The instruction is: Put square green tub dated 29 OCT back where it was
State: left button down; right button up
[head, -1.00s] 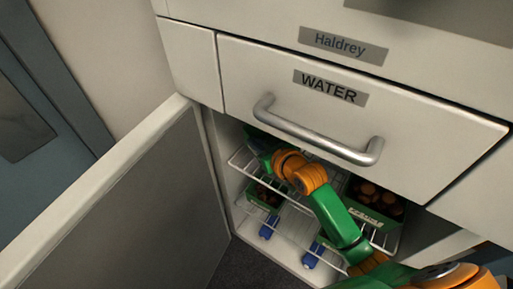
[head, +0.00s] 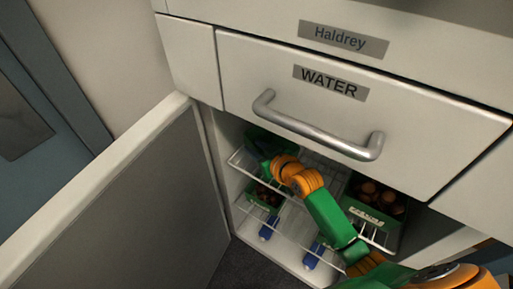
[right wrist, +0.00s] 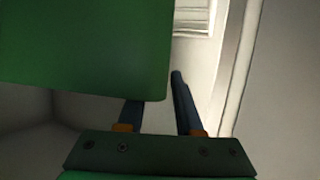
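A green tub (right wrist: 85,50) fills the upper left of the right wrist view, close to the camera. Its date is not readable there. My right gripper (right wrist: 158,100) has one finger partly hidden behind the tub and the other along its right edge; it seems shut on the tub's wall. In the head view my right gripper (head: 266,150) is inside the cupboard, at the left of the upper wire shelf (head: 238,161), and its fingers are hard to make out. My left gripper is not in view.
A green tub of brown chestnuts (head: 372,200) stands at the right of the upper shelf. Another tub (head: 264,196) and blue-ended items (head: 267,231) are lower down. The cupboard door (head: 130,205) stands open at left; the WATER drawer (head: 350,110) and its handle (head: 318,133) overhang the opening.

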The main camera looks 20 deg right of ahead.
jog(key=shift+s+r, duration=0.1)
jog(key=shift+r, duration=0.1)
jog(key=p+v, duration=0.1)
jog(key=v, duration=1)
jog(key=shift+s+p, duration=0.3)
jog(key=shift+p, duration=0.1)
jog(key=shift+d+r, duration=0.15)
